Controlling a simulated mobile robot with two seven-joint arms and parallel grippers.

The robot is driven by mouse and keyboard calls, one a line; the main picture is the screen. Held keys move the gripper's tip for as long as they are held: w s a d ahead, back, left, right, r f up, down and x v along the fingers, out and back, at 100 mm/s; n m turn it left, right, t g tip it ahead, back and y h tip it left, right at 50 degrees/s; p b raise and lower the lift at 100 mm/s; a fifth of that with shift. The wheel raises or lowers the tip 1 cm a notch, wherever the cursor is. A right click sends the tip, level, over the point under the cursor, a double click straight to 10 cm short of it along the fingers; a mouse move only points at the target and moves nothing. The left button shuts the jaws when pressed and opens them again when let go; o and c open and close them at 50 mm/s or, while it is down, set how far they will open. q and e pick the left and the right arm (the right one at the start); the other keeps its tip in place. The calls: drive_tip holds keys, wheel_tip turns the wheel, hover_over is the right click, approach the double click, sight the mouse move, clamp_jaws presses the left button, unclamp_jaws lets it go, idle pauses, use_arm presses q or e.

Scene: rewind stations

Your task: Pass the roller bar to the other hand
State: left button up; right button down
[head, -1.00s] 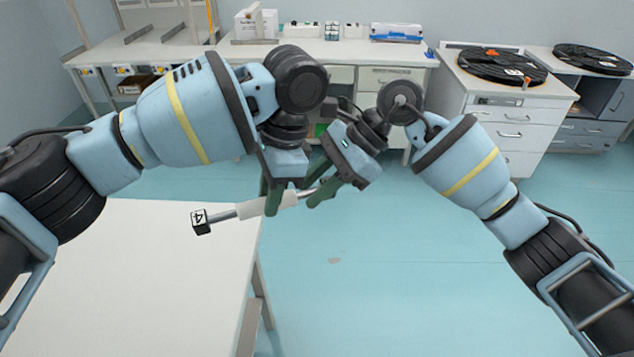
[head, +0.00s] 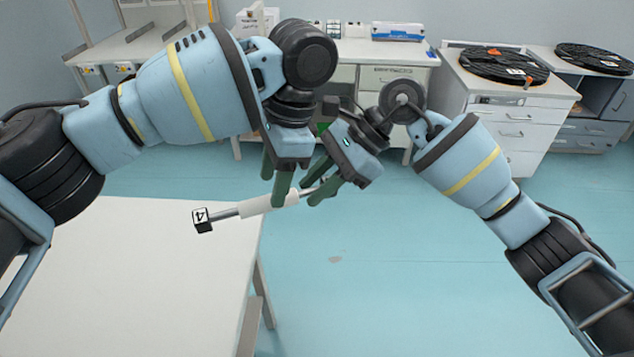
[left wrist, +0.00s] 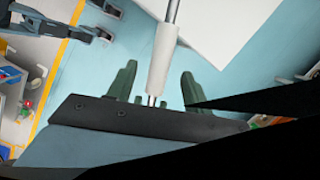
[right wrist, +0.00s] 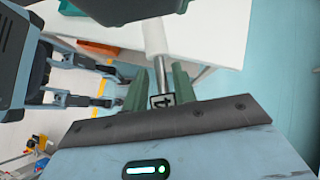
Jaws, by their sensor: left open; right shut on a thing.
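The roller bar (head: 263,205) has a white sleeve, thin metal ends and a white cube marked 4 (head: 203,220) at its left end. My right gripper (head: 311,190) is shut on its right end and holds it in the air, slightly tilted. A marked cube (right wrist: 162,101) shows between my right fingers in the right wrist view. My left gripper (head: 274,190) is open, above and at the right part of the sleeve, with one fingertip overlapping it in the head view. In the left wrist view the sleeve (left wrist: 161,58) lies between the spread fingers; contact cannot be told.
A white table (head: 130,285) stands below at the left, its visible top bare. Open blue floor (head: 400,280) lies to its right. At the back are a white bench (head: 350,50) and a drawer cabinet (head: 505,130) bearing a black reel (head: 500,66).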

use_arm(q)
drive_tip(key=v, duration=0.9)
idle(0.3)
